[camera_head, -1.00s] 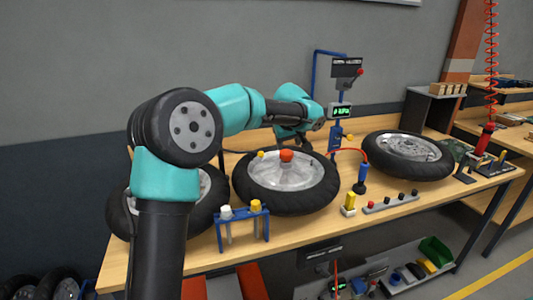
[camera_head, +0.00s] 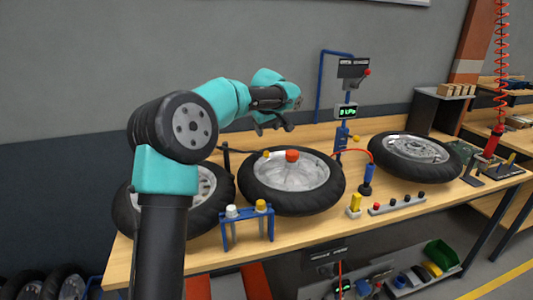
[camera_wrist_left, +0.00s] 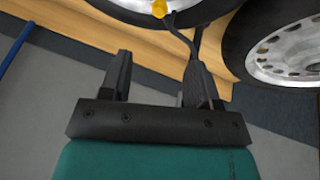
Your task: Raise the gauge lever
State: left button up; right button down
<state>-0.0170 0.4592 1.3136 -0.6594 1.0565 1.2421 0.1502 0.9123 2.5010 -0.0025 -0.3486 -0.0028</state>
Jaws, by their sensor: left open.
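The gauge is a small box with a green display (camera_head: 347,112) on a blue post behind the middle wheel. A short lever with a yellow knob (camera_head: 355,139) sticks out to the right of the post below the display. Another lever with a red knob (camera_head: 367,72) is on the dark panel (camera_head: 352,68) higher up. I cannot tell which is the gauge lever. My left gripper (camera_head: 275,129) is open and empty above the back of the middle wheel, left of the post and apart from both levers. Its open fingers (camera_wrist_left: 160,62) show in the left wrist view. My right gripper is not in view.
Other wheels lie left and right (camera_head: 440,175). A blue rack (camera_head: 247,240), a blue-handled tool (camera_head: 367,180) and a red hose stand in front of the post.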

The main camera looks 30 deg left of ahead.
aim_at(266, 152)
pick_arm(q)
jog(key=x, duration=1.4)
jog(key=shift+f, duration=0.15)
grip_shut()
